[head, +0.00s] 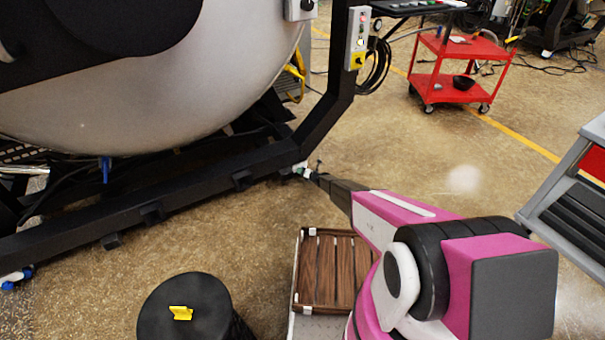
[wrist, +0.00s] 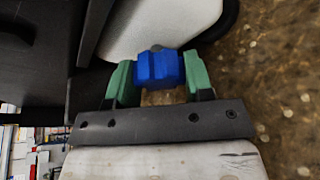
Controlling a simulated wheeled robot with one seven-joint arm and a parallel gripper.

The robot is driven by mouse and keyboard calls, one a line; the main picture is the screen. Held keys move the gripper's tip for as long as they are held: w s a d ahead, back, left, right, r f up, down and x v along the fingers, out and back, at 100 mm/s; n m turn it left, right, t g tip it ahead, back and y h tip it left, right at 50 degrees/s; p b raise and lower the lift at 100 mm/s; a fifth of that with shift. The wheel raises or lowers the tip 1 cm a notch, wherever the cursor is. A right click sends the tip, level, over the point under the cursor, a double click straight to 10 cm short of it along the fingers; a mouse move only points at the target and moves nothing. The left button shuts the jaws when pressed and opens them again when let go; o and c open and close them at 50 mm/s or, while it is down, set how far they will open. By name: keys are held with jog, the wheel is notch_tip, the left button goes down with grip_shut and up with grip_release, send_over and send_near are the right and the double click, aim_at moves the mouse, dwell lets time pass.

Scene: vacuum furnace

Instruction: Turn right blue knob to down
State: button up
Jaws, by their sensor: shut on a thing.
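The right blue knob (wrist: 157,68) sits between the two green fingers of my gripper (wrist: 160,74) in the wrist view. The fingers are shut on its sides, one on each side. In the head view, my gripper (head: 308,172) is at the right end of the low black frame rail (head: 215,185), below the large grey furnace vessel (head: 200,90). The knob's details are too small or hidden to tell there.
A blue handle (head: 106,170) hangs under the vessel. Another blue fitting (head: 12,279) is at far left. A black stool (head: 187,310) and a slatted wooden crate (head: 331,231) stand in front. A red cart (head: 458,67) is farther back.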

dwell(0.3)
jog(key=o, duration=0.9)
jog(key=shift+d, duration=0.1)
jog(key=v, duration=1)
jog(key=shift+s+d+r, duration=0.1)
jog(key=shift+s+d, duration=0.1)
jog(key=shift+d, duration=0.05)
